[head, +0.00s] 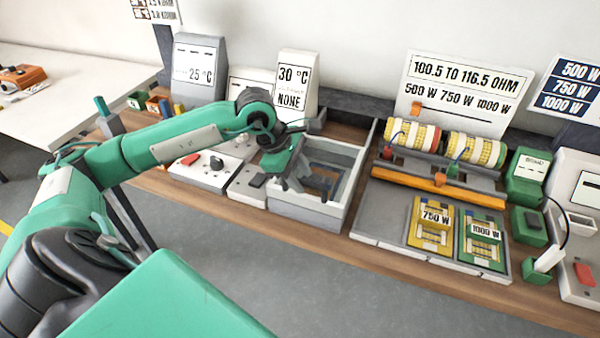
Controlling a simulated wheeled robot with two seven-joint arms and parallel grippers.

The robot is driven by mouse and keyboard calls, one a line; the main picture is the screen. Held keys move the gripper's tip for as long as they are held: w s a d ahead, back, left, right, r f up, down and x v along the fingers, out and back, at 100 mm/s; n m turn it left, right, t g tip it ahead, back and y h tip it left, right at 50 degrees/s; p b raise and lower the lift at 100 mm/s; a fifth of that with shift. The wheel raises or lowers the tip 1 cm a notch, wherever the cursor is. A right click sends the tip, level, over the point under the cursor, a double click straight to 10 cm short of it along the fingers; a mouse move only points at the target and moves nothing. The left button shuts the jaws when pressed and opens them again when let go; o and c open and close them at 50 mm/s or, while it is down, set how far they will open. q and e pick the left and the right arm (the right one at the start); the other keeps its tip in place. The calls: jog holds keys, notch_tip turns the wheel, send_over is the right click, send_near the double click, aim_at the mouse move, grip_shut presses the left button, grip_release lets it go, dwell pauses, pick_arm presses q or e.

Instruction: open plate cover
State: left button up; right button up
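A grey box-shaped unit (309,214) stands on the bench in the middle, with a recessed, light-walled top. I cannot make out a separate plate cover on it, or tell whether its top is open or covered by something clear. My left gripper (290,183) points down at the left part of this box's top. Its dark fingers are small and overlap the box, so I cannot tell whether they touch it, or whether they are open or shut. My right gripper is not in view.
A white control box (205,172) with a red switch and black knob stands left of the unit. Display boxes (200,70) stand behind.

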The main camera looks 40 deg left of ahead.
pick_arm(q)
jog(key=shift+f, duration=0.1)
grip_shut()
jog(key=shift+w, duration=0.15)
